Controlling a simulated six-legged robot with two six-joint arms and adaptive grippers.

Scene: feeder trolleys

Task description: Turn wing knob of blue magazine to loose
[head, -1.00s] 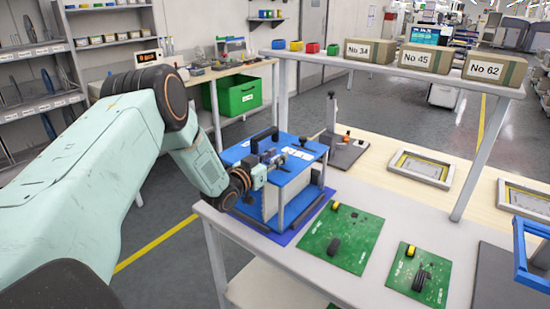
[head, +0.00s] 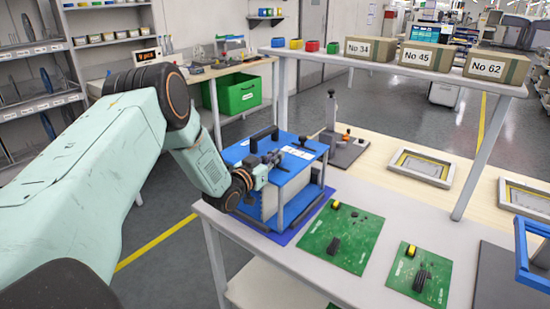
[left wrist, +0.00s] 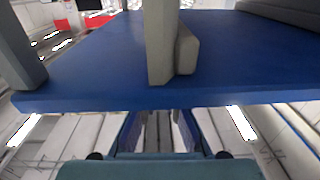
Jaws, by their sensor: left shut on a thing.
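The blue magazine (head: 308,196) stands upright on a blue mat on the table, in the middle of the head view. It has a blue top plate, pale sides and dark bars on top. My left gripper (head: 273,158) reaches in from the left at the top plate and is shut on the wing knob. The fingers largely hide the knob, so its angle cannot be read. In the left wrist view the blue plate (left wrist: 95,60) fills the upper part, with a grey upright piece in front of it. My right gripper is out of view.
Two green circuit boards (head: 352,225) (head: 408,285) lie to the right of the magazine. A dark stand (head: 345,150) is behind it. A shelf with labelled cardboard boxes (head: 370,48) spans above the back. A blue frame (head: 521,250) is at the right edge.

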